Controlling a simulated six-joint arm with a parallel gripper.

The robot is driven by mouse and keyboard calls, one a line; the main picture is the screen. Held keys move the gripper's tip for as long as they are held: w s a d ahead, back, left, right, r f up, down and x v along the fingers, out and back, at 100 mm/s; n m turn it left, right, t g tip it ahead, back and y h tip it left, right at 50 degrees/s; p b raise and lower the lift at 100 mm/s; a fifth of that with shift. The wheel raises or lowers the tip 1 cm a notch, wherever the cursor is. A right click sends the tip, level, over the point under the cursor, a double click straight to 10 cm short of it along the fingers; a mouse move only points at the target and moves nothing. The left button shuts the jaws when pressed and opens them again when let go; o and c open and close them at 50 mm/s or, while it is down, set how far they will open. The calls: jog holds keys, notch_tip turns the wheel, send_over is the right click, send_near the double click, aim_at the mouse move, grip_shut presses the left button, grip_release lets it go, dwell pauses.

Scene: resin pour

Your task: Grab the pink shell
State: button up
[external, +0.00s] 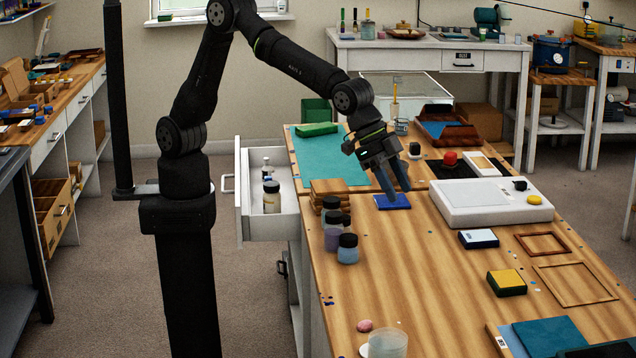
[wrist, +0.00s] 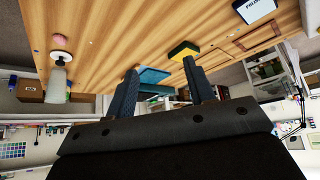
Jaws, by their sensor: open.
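The pink shell (external: 364,325) is a small rounded pink piece lying on the wooden bench near its front left edge in the external view. It also shows in the wrist view as a small pink spot (wrist: 60,40) at the upper left, beside a pale cup. My gripper (external: 397,192) is at the far part of the bench, fingers pointing down over a blue pad, well away from the shell. In the wrist view my gripper (wrist: 160,75) has its two fingers apart with nothing between them.
A clear cup (external: 388,344) stands close to the shell. Dark-lidded jars (external: 347,248) and wooden blocks line the left edge. A blue pad (external: 391,202) lies under my gripper. A white device (external: 490,203) stands to the right. The bench middle is mostly clear.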

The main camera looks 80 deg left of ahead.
jog(key=s+d+f+m+g, duration=0.2)
jog(key=s+d+m, duration=0.1)
jog(key=s+d, duration=1.3)
send_near(360, 321)
jog(key=shift+w+d+f+h, duration=0.1)
jog(key=shift+d+f+h, duration=0.05)
jog(key=shift+f, duration=0.35)
jog(key=shift+d+f+h, duration=0.15)
jog(key=shift+f, duration=0.3)
jog(key=shift+w+x, duration=0.2)
jog(key=shift+x, duration=1.35)
jog(key=shift+w+x, duration=0.25)
jog(key=shift+x, duration=1.35)
jog(key=shift+r, duration=0.2)
jog(key=c, duration=1)
jog(key=shift+c, duration=0.2)
jog(key=shift+r, duration=0.1)
